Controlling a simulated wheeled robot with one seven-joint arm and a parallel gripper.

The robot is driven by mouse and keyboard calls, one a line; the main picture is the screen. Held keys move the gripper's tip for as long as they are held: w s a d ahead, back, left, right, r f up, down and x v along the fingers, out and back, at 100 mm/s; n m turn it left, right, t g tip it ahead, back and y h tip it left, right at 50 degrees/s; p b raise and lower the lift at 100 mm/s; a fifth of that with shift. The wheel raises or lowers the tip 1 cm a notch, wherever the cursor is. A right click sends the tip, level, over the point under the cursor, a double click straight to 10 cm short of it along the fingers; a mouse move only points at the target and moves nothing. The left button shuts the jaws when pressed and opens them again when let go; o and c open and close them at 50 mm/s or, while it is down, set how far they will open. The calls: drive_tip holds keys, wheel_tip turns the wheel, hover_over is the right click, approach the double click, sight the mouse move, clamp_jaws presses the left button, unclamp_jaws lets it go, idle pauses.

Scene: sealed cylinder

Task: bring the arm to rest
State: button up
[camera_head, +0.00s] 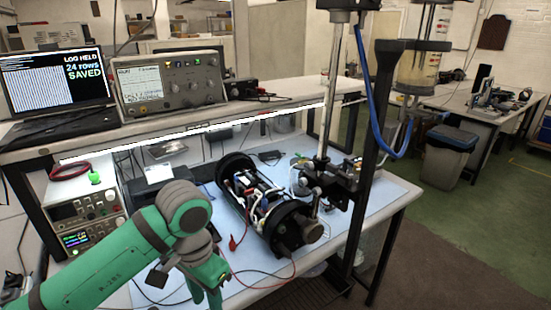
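My green arm reaches in from the lower left of the head view. My gripper (208,290) hangs at its end above the near part of the bench, left of the cylinder. I cannot tell from this view whether its fingers are open or shut. The black cylinder (265,203) lies on its side on the pale blue mat, with its inner wiring and parts exposed between two black end rings. My gripper appears apart from it. A red clip (233,243) with a lead is between the gripper and the cylinder.
A laptop (58,85) reading "LOG HELD 24 rows SAVED" and an instrument (170,82) sit on the shelf. Power supplies (86,217) stand at left. Loose leads cross the mat (345,240).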

drive_tip(key=w+d+r+n+t+h, duration=0.1)
drive_tip(key=w+d+t+h, duration=0.3)
drive_tip(key=d, duration=0.6)
drive_tip(key=w+d+n+t+h, duration=0.1)
drive_tip(key=w+d+t+h, duration=0.25)
drive_tip(key=d, duration=0.65)
drive_tip(key=w+d+r+n+t+h, duration=0.15)
drive_tip(key=w+d+t+h, duration=0.3)
drive_tip(key=d, duration=0.55)
drive_tip(key=s+a+f+n+t+y, duration=0.3)
drive_tip(key=s+a+f+n+y, duration=0.15)
drive_tip(key=s+f, duration=0.45)
drive_tip(key=s+a+f+n+t+y, duration=0.25)
drive_tip(key=s+f+n+y, duration=0.35)
drive_tip(key=f, duration=0.5)
drive_tip(key=s+a+f+m+g, duration=0.1)
drive_tip(key=s+a+m, duration=0.2)
drive_tip(key=s, duration=1)
drive_tip(key=s+a+f+m+g+y, duration=0.1)
drive_tip(key=s+a+m, duration=0.3)
drive_tip(key=s, duration=0.8)
drive_tip(key=shift+s+a+f, duration=0.35)
drive_tip(key=shift+a+f, duration=0.25)
drive_tip(key=shift+a, duration=0.05)
